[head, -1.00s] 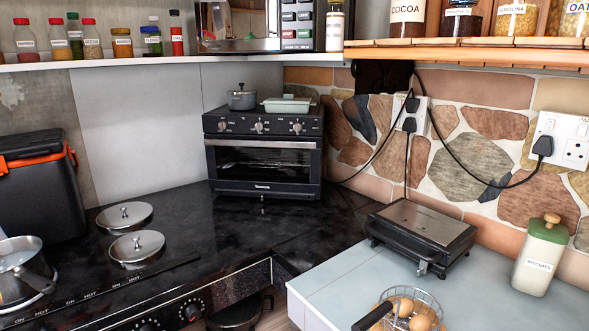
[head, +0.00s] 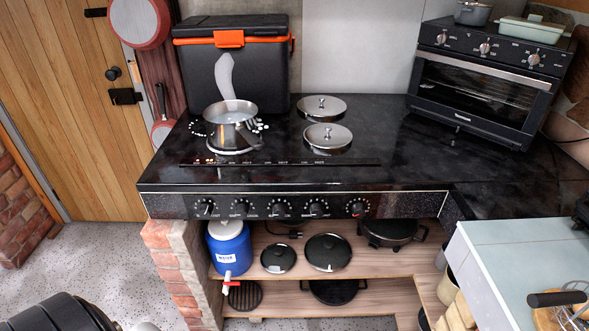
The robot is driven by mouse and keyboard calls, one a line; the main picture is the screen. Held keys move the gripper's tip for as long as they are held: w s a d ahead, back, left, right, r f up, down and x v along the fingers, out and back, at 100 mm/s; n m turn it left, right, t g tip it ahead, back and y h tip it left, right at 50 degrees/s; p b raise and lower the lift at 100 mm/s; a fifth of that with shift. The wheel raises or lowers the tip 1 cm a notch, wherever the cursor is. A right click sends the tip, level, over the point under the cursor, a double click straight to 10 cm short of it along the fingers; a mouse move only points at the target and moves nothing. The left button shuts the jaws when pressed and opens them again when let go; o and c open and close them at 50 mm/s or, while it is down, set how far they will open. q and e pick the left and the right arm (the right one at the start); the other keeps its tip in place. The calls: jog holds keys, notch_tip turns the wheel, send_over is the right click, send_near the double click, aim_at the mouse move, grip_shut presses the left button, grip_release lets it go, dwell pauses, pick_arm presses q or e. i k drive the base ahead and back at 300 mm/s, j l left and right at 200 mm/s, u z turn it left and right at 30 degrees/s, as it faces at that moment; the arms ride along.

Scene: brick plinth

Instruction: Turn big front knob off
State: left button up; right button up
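The black stove has a front panel (head: 262,209) with a row of several dark knobs. The leftmost knob (head: 206,208) has its pointer roughly upright; exact settings are too small to read. The rightmost knob (head: 356,207) has a reddish mark at its lower edge. A steel saucepan (head: 229,130) stands on the left front of the cooktop (head: 270,172), with white dots around its base and a pale wispy shape above it. A labelled strip (head: 280,163) runs along the cooktop's front. I cannot tell which knob is the big front one. Neither gripper is in view.
Two round steel lids (head: 327,137) cover plates right of the saucepan. A black cool box (head: 232,60) stands behind. A shelf (head: 290,295) below holds a blue water container (head: 229,248) and pans. A pale counter (head: 520,265) juts out at right. Speckled floor (head: 85,262) is open at left.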

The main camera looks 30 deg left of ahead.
aim_at(205, 210)
jog(key=u, duration=1.15)
